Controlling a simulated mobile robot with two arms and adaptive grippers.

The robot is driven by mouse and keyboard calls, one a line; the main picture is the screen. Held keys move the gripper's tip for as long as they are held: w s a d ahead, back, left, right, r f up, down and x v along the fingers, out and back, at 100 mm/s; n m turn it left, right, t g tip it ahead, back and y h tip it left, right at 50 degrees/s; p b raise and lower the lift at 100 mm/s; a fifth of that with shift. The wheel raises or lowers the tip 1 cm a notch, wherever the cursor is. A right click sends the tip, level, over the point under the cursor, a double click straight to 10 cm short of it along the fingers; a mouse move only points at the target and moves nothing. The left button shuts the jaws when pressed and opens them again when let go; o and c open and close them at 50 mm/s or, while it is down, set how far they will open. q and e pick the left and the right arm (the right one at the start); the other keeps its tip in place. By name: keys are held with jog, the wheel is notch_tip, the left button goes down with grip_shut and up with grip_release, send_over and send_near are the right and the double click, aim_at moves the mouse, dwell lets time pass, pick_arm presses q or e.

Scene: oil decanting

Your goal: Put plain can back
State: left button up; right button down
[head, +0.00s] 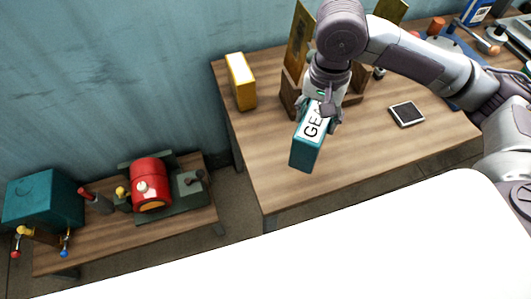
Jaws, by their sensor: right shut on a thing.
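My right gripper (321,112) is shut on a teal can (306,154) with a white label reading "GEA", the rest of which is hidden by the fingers. The can is tilted and appears held over the front part of the wooden table (270,180). A yellow can (246,96) with a white face stands upright at the table's back left corner, apart from the gripper. I cannot tell which can is the plain one. My left gripper is not in view.
A wooden holder (288,92) with a tall brown-gold panel (298,45) stands behind my gripper. A small dark tablet (406,114) lies to the right. A low bench (95,242) at left bears a red drum (150,182) and a teal tank (42,200). The table's front left is clear.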

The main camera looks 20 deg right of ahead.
jog(key=m, duration=0.3)
jog(key=shift+w+d+r, duration=0.4)
jog(key=shift+w+d+r+m, duration=0.15)
jog(key=shift+d+m, duration=0.1)
jog(key=shift+m, duration=0.45)
jog(key=w+a+f+p, duration=0.2)
jog(key=w+a+f, duration=0.3)
jog(key=a+f, duration=0.5)
jog(key=shift+w+f, duration=0.3)
jog(key=shift+f, duration=0.15)
jog(key=shift+p, duration=0.3)
jog(key=shift+c, duration=1.4)
grip_release()
jog(key=shift+f, duration=0.15)
jog(key=shift+s, duration=0.1)
